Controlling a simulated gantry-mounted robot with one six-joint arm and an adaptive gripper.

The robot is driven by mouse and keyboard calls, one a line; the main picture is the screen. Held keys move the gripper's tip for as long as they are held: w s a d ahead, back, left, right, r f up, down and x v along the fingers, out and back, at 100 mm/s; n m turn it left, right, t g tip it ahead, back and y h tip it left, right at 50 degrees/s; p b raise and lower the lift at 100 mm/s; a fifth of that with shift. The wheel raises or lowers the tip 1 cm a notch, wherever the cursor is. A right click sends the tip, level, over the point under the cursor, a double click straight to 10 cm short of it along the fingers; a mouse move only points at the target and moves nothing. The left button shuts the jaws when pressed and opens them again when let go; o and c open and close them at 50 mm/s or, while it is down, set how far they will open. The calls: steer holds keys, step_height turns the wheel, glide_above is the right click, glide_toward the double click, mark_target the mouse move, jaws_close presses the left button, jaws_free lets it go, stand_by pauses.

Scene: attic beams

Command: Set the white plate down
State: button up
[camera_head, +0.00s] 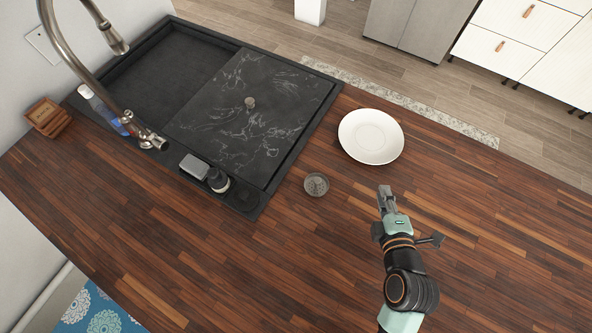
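The white plate (371,136) is round and shallow. It appears to lie flat on the wooden countertop (470,240), near the far edge and right of the sink. My gripper (385,192) is in front of the plate in the picture, apart from its near rim. Its fingers are small and seen from above and behind, so I cannot tell whether they are open or shut. No object shows between them.
A small glass (316,184) stands left of my gripper. The dark sink (240,120) with its marbled cover and a curved faucet (75,62) is at the left. Wooden coasters (46,116) sit by the wall. The counter to the right and front is clear.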

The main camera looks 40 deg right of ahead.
steer(key=w+a+r+m+t+y, duration=0.1)
steer(key=w+a+r+m+y, duration=0.2)
steer(key=w+a, duration=0.45)
steer(key=w+a+r+m+t+y, duration=0.1)
steer(key=w+a+r+y, duration=0.1)
steer(key=w+a+r, duration=0.45)
steer(key=w+a+r+m+y, duration=0.2)
steer(key=a+m, duration=0.1)
steer(key=a, duration=0.6)
steer(key=w+a+r+m+y, duration=0.1)
steer(key=a+m, duration=0.2)
steer(key=a, duration=0.5)
steer(key=shift+w+a+r+t+y, duration=0.3)
steer(key=shift+w+a+r+y, duration=0.05)
steer(key=shift+w+a+y, duration=0.05)
